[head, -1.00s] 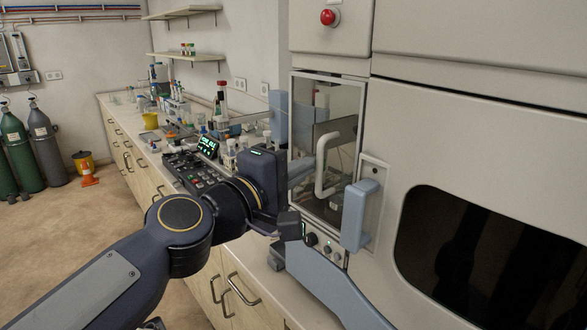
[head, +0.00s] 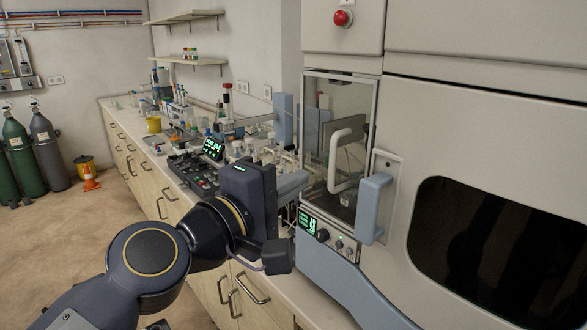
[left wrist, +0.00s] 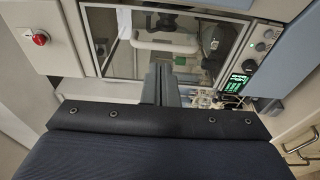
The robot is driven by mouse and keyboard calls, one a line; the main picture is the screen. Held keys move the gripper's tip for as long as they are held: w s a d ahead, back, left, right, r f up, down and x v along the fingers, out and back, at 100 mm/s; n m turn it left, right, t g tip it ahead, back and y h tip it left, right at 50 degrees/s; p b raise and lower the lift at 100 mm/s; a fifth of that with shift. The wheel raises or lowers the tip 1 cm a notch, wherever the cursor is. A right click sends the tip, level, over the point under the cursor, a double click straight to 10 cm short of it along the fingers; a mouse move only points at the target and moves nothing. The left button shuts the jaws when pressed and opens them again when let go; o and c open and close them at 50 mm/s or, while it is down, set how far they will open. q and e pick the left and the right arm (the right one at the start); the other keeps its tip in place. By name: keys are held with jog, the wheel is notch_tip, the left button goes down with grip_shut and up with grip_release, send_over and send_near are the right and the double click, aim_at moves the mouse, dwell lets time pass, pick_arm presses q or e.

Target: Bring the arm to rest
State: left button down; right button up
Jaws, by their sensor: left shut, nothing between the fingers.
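My left arm comes in from the lower left in the head view, and its dark gripper (head: 278,257) hangs in front of the bench edge, left of the spectrometer. In the left wrist view the two gripper fingers (left wrist: 160,84) are together with nothing between them. The spectrometer (head: 480,120) is a large cream cabinet. Its glass door (head: 337,105) with a white handle (head: 343,160) looks closed, and it also shows ahead of the fingers in the left wrist view (left wrist: 190,65). The gripper appears apart from the door. My right gripper is not in view.
A control panel with a green screen (head: 307,222) and knobs sits below the door. A blue-grey handle (head: 373,208) sticks out beside it. A keypad device (head: 195,175) and glassware crowd the bench (head: 150,165).

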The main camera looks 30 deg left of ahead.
pick_arm(q)
jog(key=s+d+f+m+g+p, duration=0.1)
jog(key=s+f+m+g, duration=0.2)
jog(key=f, duration=0.6)
jog(key=s+d+f+m+g+h+p, duration=0.1)
jog(key=s+f+m+g, duration=0.3)
jog(key=f+m, duration=0.3)
jog(key=s+d+f+m+g+h+p, duration=0.1)
jog(key=s+f+m+g, duration=0.2)
jog(key=f, duration=0.8)
jog(key=shift+s+d+f+m+g, duration=0.15)
jog(key=shift+d+m+g, duration=0.2)
jog(key=shift+m+g, duration=0.8)
